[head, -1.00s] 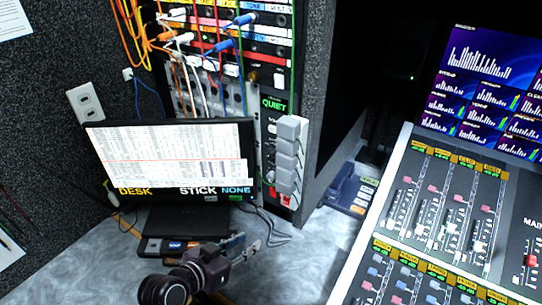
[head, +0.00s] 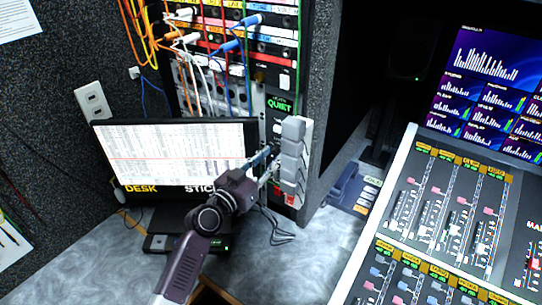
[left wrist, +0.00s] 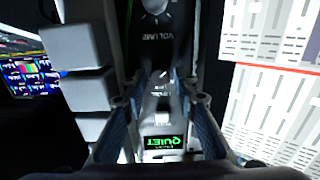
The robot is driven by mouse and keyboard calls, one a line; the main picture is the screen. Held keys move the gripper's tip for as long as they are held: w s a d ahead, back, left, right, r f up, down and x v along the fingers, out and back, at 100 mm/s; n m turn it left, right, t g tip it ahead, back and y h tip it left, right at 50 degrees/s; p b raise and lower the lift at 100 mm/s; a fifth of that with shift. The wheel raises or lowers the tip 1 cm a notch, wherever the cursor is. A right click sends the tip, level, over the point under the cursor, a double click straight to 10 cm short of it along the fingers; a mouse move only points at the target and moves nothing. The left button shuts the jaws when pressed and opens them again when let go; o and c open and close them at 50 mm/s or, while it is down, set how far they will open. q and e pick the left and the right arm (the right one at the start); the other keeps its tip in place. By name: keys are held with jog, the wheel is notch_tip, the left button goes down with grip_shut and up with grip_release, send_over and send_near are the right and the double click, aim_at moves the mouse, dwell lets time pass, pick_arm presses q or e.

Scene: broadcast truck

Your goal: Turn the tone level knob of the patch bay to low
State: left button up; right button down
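The patch bay (head: 208,82) stands at the back, with several coloured cables plugged in. A narrow panel with a green QUIET display (head: 278,104) is at its lower right; the display shows upside down in the left wrist view (left wrist: 163,142). A round knob marked VOLUME (left wrist: 155,5) is at that view's top edge. I cannot read a tone level label, so I cannot tell which knob it is. My left gripper (head: 272,160) is in front of this panel. In the left wrist view its fingers (left wrist: 160,78) are apart, with only the panel visible between them. My right gripper is out of view.
A monitor (head: 175,155) stands close to the left of my left gripper. Grey blocks (head: 293,155) stick out just right of it. Loose cables hang over the patch bay. A mixing console (head: 440,210) fills the right; some desk (head: 305,265) is clear.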

pick_arm(q)
jog(key=shift+w+d, duration=0.15)
jog(key=shift+w, duration=0.05)
grip_shut()
dwell(0.3)
jog(key=n, duration=0.4)
jog(key=shift+n, duration=2.5)
